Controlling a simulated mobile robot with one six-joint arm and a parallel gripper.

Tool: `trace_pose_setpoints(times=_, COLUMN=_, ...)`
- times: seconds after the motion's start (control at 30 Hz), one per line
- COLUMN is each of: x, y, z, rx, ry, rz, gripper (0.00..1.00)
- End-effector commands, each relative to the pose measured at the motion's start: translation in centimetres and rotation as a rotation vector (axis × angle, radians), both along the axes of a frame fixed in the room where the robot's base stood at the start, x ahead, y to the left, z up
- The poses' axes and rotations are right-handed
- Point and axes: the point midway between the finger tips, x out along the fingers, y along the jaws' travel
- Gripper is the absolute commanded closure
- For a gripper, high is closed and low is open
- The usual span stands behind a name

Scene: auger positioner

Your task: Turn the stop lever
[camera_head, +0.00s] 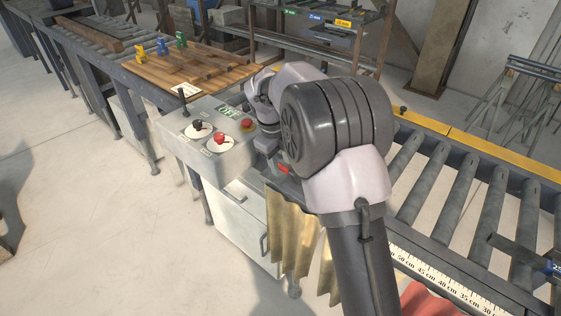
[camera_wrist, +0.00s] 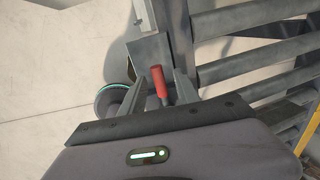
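In the wrist view a red handle (camera_wrist: 159,82), which appears to be the stop lever, stands in front of a grey metal plate (camera_wrist: 152,55). My gripper (camera_wrist: 158,90) is open, with one finger on each side of the red handle. I see gaps between the handle and the fingers. In the head view a small piece of red (camera_head: 284,169) shows at the near end of the roller conveyor, beside the control box. My arm hides the gripper's fingers and most of this spot there.
A grey control box (camera_head: 175,150) with a black knob (camera_head: 199,126), a red knob (camera_head: 220,139) and a red button (camera_head: 247,124) stands left of my arm. Conveyor rollers (camera_head: 440,180) lie to the right. A wooden board (camera_head: 200,67) with coloured pieces lies behind.

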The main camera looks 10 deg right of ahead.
Motion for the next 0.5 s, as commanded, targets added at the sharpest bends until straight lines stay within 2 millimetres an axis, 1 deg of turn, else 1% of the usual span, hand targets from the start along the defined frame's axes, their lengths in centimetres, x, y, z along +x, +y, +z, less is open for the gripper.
trace_pose_setpoints(times=0.13, x=0.0, y=0.0, z=0.1, rx=0.000, ry=0.000, rz=0.001, gripper=0.62)
trace_pose_setpoints(times=0.17, x=0.0, y=0.1, z=0.3, rx=0.000, ry=0.000, rz=0.001, gripper=0.62)
trace_pose_setpoints(times=0.23, x=-0.1, y=0.2, z=1.3, rx=0.000, ry=-0.002, rz=0.001, gripper=0.62)
trace_pose_setpoints(times=0.27, x=-0.1, y=0.3, z=1.9, rx=0.000, ry=-0.002, rz=0.001, gripper=0.62)
trace_pose_setpoints(times=0.37, x=-0.4, y=0.8, z=5.1, rx=0.000, ry=-0.005, rz=0.002, gripper=0.62)
trace_pose_setpoints(times=0.4, x=-0.6, y=1.0, z=6.6, rx=0.001, ry=-0.004, rz=0.002, gripper=0.62)
trace_pose_setpoints(times=0.5, x=-1.0, y=1.6, z=10.0, rx=-0.001, ry=-0.004, rz=0.002, gripper=0.62)
